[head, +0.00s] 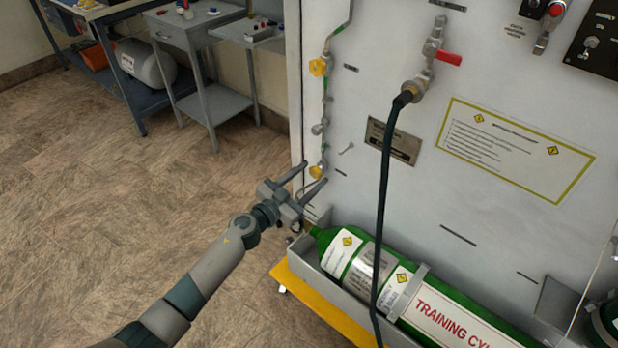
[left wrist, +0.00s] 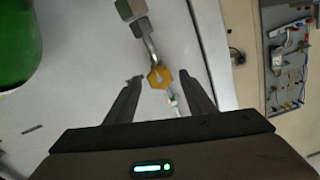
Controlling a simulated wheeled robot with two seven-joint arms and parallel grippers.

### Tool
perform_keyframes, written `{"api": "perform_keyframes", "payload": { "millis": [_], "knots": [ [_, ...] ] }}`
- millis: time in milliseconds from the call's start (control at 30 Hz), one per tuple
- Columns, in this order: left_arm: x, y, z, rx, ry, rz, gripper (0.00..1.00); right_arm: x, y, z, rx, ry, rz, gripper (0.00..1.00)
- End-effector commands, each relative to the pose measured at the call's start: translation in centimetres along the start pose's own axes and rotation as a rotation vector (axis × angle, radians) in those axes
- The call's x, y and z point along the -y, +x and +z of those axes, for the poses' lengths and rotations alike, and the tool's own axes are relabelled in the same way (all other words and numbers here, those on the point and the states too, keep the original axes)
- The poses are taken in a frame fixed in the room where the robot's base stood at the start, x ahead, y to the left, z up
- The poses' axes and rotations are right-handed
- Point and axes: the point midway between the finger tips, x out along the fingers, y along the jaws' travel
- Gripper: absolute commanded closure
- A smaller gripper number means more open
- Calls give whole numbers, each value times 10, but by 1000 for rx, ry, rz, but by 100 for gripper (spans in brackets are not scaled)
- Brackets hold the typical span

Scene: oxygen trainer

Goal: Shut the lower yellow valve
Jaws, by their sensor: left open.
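The lower yellow valve (head: 316,172) is a small yellow knob on a thin pipe at the left edge of the white panel. In the left wrist view the yellow knob (left wrist: 160,77) lies between the fingertips, with a gap on each side. My left gripper (head: 314,174) is open and empty, its two fingers pointing at the panel on either side of the valve. It also shows in the left wrist view (left wrist: 162,79). How far the fingertips are from the panel is hard to tell. My right gripper is in neither view.
Another yellow valve (head: 318,67) sits higher on the same pipe. A green training cylinder (head: 450,305) lies in a tray below the gripper. A black hose (head: 384,200) hangs from a red-handled fitting (head: 448,57). The floor at left is clear.

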Motion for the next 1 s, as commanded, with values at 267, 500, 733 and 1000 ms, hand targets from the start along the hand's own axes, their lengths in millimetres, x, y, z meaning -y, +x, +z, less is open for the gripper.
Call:
{"api": "perform_keyframes", "payload": {
  "millis": [267, 500, 733, 1000],
  "knots": [
    [0, 0, 0, 0, 0, 0, 82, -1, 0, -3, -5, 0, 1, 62],
    [0, 0, 0, 0, 4, 0, 92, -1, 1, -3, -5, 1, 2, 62],
    [0, 0, 0, 1, 52, 0, 92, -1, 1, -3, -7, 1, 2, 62],
    [0, 0, 0, 1, 201, 0, 92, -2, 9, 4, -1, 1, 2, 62]
  ]
}}
